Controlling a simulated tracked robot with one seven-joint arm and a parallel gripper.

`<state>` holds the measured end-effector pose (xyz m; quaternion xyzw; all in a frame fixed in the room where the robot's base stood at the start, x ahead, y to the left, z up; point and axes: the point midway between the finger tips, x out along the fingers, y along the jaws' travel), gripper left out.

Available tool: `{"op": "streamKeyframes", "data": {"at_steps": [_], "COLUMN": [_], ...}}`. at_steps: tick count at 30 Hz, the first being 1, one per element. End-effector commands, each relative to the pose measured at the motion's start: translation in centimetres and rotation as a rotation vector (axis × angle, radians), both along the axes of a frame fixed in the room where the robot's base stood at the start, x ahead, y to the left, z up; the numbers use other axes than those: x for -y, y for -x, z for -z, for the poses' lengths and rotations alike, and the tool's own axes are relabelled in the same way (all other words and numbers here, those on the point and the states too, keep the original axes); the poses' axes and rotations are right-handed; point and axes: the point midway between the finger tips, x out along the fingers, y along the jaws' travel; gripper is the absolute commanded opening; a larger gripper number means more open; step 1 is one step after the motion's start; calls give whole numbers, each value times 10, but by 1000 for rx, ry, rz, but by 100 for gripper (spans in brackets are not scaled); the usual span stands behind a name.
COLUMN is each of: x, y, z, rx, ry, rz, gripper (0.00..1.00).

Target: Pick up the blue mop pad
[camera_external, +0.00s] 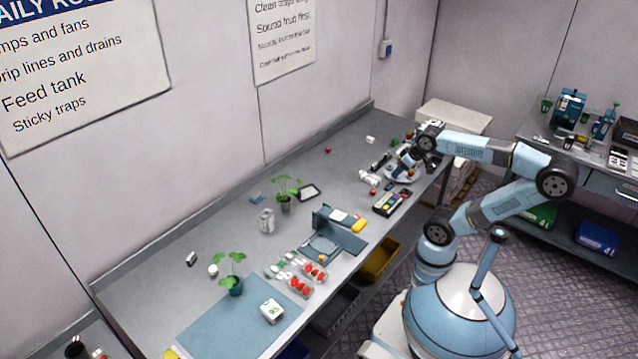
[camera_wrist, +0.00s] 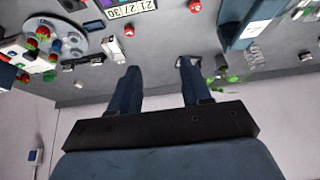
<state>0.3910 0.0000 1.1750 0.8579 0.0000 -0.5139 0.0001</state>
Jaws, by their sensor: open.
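A small flat blue piece (camera_external: 257,198) lies on the grey worktop near the wall, left of a potted plant; it may be the blue mop pad, but it is too small to be sure. I cannot pick it out clearly in the wrist view. My gripper (camera_external: 402,163) is over the far right end of the worktop, well away from that piece. In the wrist view its two dark fingers (camera_wrist: 157,68) are spread apart with nothing between them.
A round plate with red and green items (camera_wrist: 68,35) is near my gripper. A colour-block tray (camera_external: 392,202), a blue-grey stand (camera_external: 340,235), a can (camera_external: 266,221), potted plants (camera_external: 285,195) and a berry punnet (camera_external: 297,272) stand along the worktop. A large blue mat (camera_external: 215,325) lies at the near end.

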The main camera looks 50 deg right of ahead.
Motion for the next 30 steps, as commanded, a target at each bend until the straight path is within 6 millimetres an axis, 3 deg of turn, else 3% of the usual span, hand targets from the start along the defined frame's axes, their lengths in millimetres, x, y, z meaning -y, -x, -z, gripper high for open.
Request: {"op": "streamKeyframes", "data": {"at_steps": [12,23,30], "x": [0,0,0], "y": [0,0,-1], "z": [0,0,-1], "rx": [0,0,-1], "ry": [0,0,-1], "rz": [0,0,0], "gripper": [48,82,83]}}
